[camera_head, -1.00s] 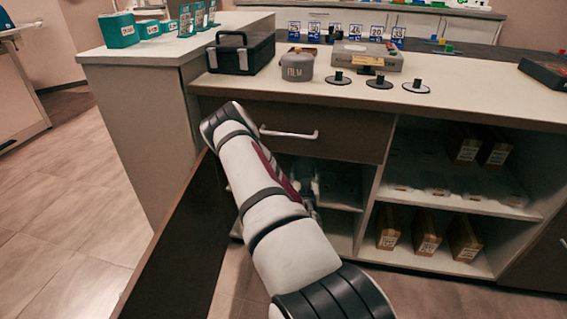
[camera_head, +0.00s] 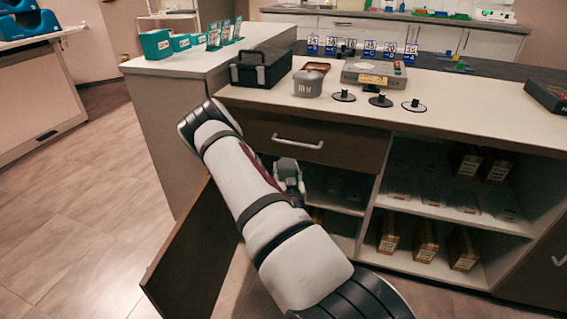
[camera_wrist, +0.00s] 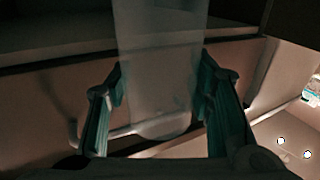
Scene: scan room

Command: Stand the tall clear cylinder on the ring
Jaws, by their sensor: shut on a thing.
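A clear, see-through cylinder (camera_wrist: 158,45) stands between the two teal-padded fingers of my gripper (camera_wrist: 160,88) in the wrist view, which is shut on it. In the head view my gripper (camera_head: 290,176) shows partly beyond my forearm, in front of the open cupboard below the drawer. The cylinder cannot be made out in the head view. I cannot clearly pick out a ring. Three flat discs with black posts stand on the counter: a left one (camera_head: 344,96), a middle one (camera_head: 380,100) and a right one (camera_head: 414,106).
The open cupboard door (camera_head: 192,255) stands left of my arm. A grey FILM pot (camera_head: 307,83), a black toolbox (camera_head: 260,69) and a grey device (camera_head: 374,73) stand on the counter (camera_head: 470,105). Brown boxes (camera_head: 425,242) fill part of the lower shelf.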

